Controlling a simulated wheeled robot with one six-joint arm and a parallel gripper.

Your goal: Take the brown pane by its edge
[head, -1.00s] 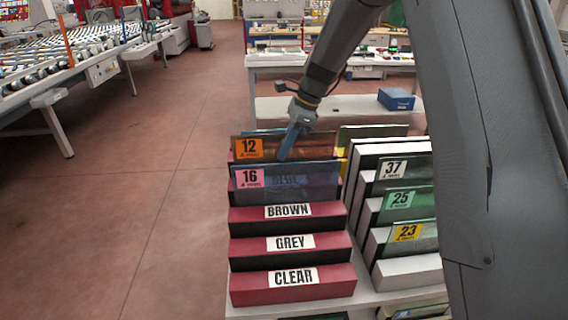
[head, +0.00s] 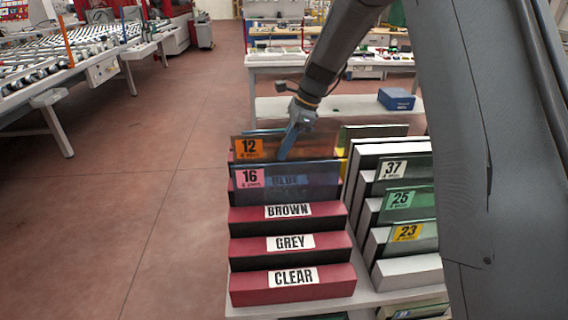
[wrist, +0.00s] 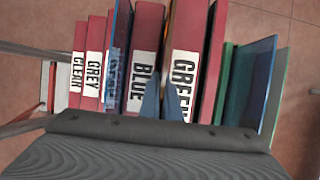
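The brown pane (head: 322,148) stands upright in the red slotted rack, with an orange tag reading 12 at its left. A bluish pane (head: 318,178) with a pink 16 tag stands in front of it and hides its lower part. My gripper (head: 287,150) points down at the top edge of the brown pane, near the middle. In the wrist view my gripper's two blue fingers (wrist: 164,92) lie on either side of the brown pane's thin edge (wrist: 168,22), between the BLUE and GREEN labels. A gap shows between the fingers. Contact with the pane cannot be made out.
Red rack steps (head: 290,290) labelled CLEAR, GREY and BROWN stand empty in front. A white rack (head: 412,270) at the right holds green panes tagged 37, 25 and 23. A blue box (head: 397,99) lies on a shelf behind. The floor at left is open.

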